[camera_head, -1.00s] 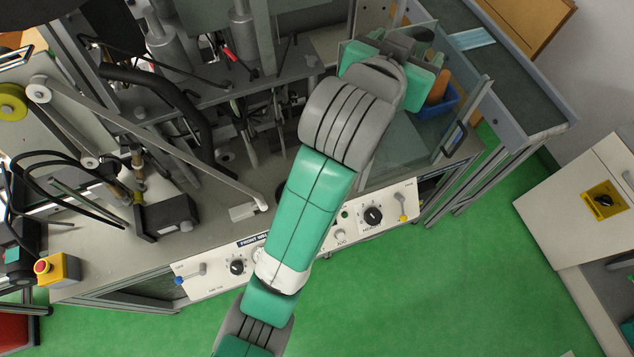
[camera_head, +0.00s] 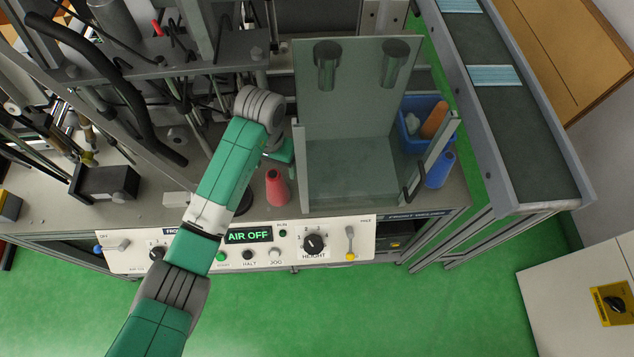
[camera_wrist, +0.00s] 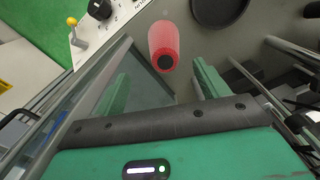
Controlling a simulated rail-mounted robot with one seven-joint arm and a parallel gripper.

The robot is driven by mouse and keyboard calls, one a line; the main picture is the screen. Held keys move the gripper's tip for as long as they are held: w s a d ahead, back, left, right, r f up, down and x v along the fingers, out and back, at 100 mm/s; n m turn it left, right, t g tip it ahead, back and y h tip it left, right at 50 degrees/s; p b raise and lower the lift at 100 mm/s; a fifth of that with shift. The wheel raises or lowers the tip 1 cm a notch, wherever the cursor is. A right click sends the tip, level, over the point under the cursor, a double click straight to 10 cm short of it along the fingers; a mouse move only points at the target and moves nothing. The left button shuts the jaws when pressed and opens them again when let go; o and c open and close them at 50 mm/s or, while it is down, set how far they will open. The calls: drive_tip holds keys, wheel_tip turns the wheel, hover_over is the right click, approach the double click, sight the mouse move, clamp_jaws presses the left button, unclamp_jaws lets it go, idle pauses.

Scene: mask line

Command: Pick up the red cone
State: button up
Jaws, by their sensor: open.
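The red cone (camera_head: 277,187) stands upright on the machine's grey worktop, left of the clear guard box and behind the control panel. In the wrist view the red cone (camera_wrist: 164,45) is seen from above, ahead of and roughly centred between my fingers. My gripper (camera_head: 281,152) is just behind the cone in the head view, mostly hidden by my wrist. In the wrist view my gripper (camera_wrist: 163,82) is open and empty, with its green fingers apart and the cone beyond the tips.
The clear guard box (camera_head: 350,170) stands close right of the cone. A blue bin (camera_head: 412,125) holding an orange cone (camera_head: 435,120), and a blue cone (camera_head: 440,170), are farther right. A dark round dish (camera_wrist: 217,10) lies near the cone. Machine rods and hoses crowd the left.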

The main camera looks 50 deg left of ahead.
drive_tip(key=shift+s, duration=0.1)
drive_tip(key=shift+s+a+f, duration=0.1)
drive_tip(key=shift+f, duration=0.2)
wheel_tip(320, 180, down, 2)
drive_tip(key=shift+s+a, duration=0.1)
drive_tip(key=shift+s, duration=0.05)
wheel_tip(320, 180, down, 5)
drive_tip(key=shift+f+b, duration=0.2)
drive_tip(key=shift+b, duration=0.2)
drive_tip(key=c, duration=1.2)
wheel_tip(320, 180, up, 15)
drive_tip(key=p, duration=0.2)
wheel_tip(320, 180, up, 13)
drive_tip(key=p, duration=0.8)
hover_over(275, 180)
drive_tip(key=a, duration=0.2)
drive_tip(key=shift+w+d, duration=0.2)
drive_tip(key=shift+w, duration=0.05)
